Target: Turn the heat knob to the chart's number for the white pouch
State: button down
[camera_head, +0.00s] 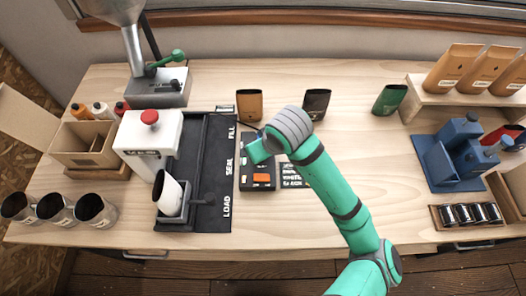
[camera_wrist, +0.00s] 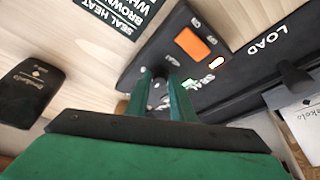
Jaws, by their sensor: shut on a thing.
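The black control box (camera_head: 257,184) stands at the table's middle, with an orange switch (camera_head: 262,178). In the wrist view the box (camera_wrist: 140,70) runs diagonally. My gripper (camera_wrist: 168,88) is over its face, shut on the small dark heat knob (camera_wrist: 159,88). The fingers hide most of the knob and its pointer. The chart (camera_head: 292,176) lies right of the box. In the wrist view the chart (camera_wrist: 112,14) is cut off; "SEAL HEAT" is readable but its numbers are not in view. The white pouch (camera_head: 168,192) leans in a holder on the black track and shows partly in the wrist view (camera_wrist: 304,125).
The white sealer (camera_head: 148,135) with a red top knob stands left of the black track (camera_head: 217,160). Brown (camera_head: 249,105), black (camera_head: 316,103) and green (camera_head: 389,99) pouches stand behind. A blue device (camera_head: 455,160) is at right.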

dwell(0.4)
jog(key=c, duration=1.5)
grip_release()
jog(key=shift+c, duration=0.2)
jog(key=v, duration=1)
jog(key=shift+s+r, duration=0.2)
jog(key=shift+r, duration=0.1)
jog(key=shift+d, duration=0.1)
